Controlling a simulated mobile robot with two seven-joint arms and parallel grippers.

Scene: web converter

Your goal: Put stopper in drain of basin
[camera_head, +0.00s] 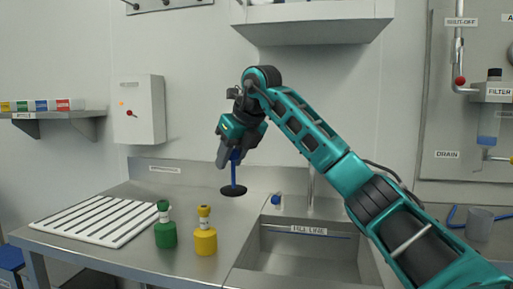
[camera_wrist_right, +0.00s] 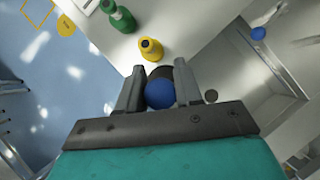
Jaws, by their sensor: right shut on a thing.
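My right gripper (camera_head: 230,152) comes in from the right and is shut on the stopper, which has a blue stem (camera_head: 234,172) and a flat black disc (camera_head: 233,191) at the bottom. The stem hangs about upright; I cannot tell whether the disc touches the counter. In the right wrist view the stopper's blue knob (camera_wrist_right: 160,93) sits between the fingers (camera_wrist_right: 158,92). The steel basin (camera_head: 310,258) is right of the stopper in the head view, with a "FILL LINE" label inside. Its drain is not visible in the head view. My left gripper is not in view.
A green bottle (camera_head: 165,230) and a yellow bottle (camera_head: 205,236) stand on the counter left of the basin. A white slatted rack (camera_head: 95,216) lies further left. A tap (camera_head: 311,188) rises behind the basin, with a small blue knob (camera_head: 276,200) beside it.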

